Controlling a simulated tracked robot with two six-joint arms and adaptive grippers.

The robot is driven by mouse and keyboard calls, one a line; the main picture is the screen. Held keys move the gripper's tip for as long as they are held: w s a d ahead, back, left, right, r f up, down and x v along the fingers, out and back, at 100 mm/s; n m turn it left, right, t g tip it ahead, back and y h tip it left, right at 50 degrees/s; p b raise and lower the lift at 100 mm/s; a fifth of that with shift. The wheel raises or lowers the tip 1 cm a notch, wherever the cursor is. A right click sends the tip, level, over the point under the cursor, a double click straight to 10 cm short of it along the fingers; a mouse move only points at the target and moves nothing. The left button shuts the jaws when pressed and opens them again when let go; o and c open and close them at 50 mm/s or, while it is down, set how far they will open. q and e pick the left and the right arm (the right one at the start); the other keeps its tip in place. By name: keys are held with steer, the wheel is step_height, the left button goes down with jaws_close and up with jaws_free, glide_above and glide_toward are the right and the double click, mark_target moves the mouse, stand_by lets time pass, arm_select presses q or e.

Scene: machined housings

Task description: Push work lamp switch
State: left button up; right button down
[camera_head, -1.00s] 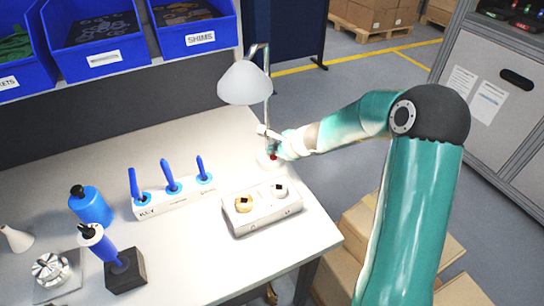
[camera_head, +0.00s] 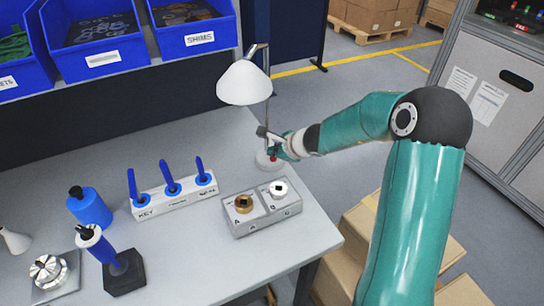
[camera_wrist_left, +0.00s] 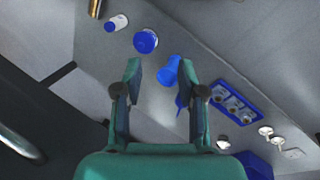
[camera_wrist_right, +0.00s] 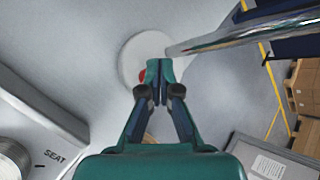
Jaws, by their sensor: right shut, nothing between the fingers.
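The work lamp has a white cone shade (camera_head: 243,83), a metal stem and a round pale base (camera_head: 262,163) at the table's back right corner. Its red switch (camera_head: 273,158) sits on the base and is partly hidden by my right gripper (camera_head: 277,153). In the right wrist view the shut, empty right gripper (camera_wrist_right: 160,68) points at the base (camera_wrist_right: 133,47), its tips beside and partly over the red switch (camera_wrist_right: 142,76). I cannot tell whether they touch. My left gripper (camera_wrist_left: 161,70) is open and empty in the left wrist view, and out of the head view.
A grey block with two round sockets (camera_head: 262,222) stands in front of the lamp. A white rack with blue-handled keys (camera_head: 175,198) is to its left. The lamp stem (camera_wrist_right: 250,30) runs close beside my right fingers. Blue bins (camera_head: 195,35) hang at the back.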

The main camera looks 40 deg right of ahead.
mark_target(274, 159)
steer(key=shift+r, duration=0.2)
step_height(274, 159, up, 6)
steer(key=p, duration=0.5)
steer(key=shift+p, duration=0.3)
steer(key=shift+f, duration=0.1)
